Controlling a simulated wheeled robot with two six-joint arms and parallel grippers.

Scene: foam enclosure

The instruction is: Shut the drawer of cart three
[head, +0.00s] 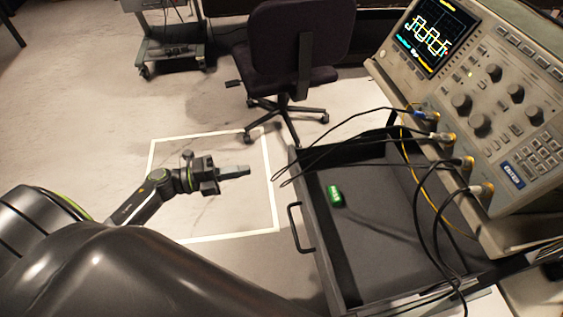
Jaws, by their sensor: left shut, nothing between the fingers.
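An open drawer (385,232) of a dark cart stands at the right, pulled out toward the left. Its black bar handle (299,228) is on the left-hand front panel. A small green object (334,195) lies inside on the drawer floor. No cart number can be read. My left gripper (246,170) is shut and empty, left of the drawer front and apart from the handle. It appears over the white-outlined floor square. My right gripper is not in view.
An oscilloscope (480,110) sits on the cart above the drawer, with several cables (366,140) hanging over the drawer. An office chair (291,50) stands behind the drawer. A wheeled cart (170,45) is at the back left. The floor inside the white square (215,210) is clear.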

